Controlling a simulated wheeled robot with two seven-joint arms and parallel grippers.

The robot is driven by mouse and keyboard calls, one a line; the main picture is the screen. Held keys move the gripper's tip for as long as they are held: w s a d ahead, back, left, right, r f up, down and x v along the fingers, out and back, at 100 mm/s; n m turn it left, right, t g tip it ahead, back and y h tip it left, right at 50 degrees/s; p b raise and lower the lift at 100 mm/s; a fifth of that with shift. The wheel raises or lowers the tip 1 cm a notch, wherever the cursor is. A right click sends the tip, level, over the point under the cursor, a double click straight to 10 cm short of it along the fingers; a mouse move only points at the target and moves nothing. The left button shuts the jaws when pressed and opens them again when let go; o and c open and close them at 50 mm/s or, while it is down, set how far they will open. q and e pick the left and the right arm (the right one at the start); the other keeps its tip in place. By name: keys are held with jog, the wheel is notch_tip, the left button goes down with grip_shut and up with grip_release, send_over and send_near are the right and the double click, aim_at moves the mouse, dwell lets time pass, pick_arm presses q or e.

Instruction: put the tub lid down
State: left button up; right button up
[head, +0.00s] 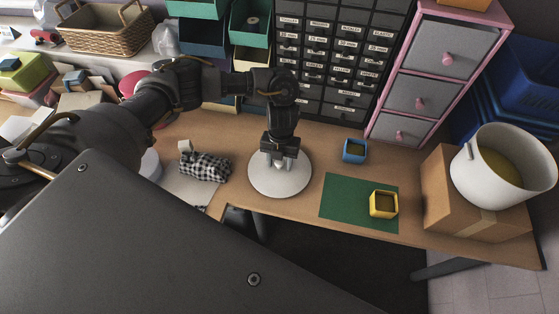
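The tub lid (262,182) is a pale round disc over the wooden table, near its front edge. My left gripper (280,164) points down at the middle of the lid, with its fingers close together there. It looks shut on the lid's grip, which the fingers hide. I cannot tell whether the lid touches the table or hangs just above it. A white tub (462,178), open at the top with something yellowish inside, stands at the right on a cardboard box (440,212). My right gripper is not in view.
A green mat (338,198) bearing a yellow box (383,204) lies right of the lid. A blue box (355,150) stands behind the mat. Checked cloth (206,167) lies left of the lid. A dark drawer cabinet (330,70) and a pink-framed drawer unit (430,70) stand behind.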

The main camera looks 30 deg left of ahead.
pick_arm(q)
jog(key=r, duration=0.4)
jog(key=w+r, duration=0.1)
jog(key=r, duration=0.7)
jog(key=shift+w+a+r, duration=0.15)
jog(key=shift+w, duration=0.05)
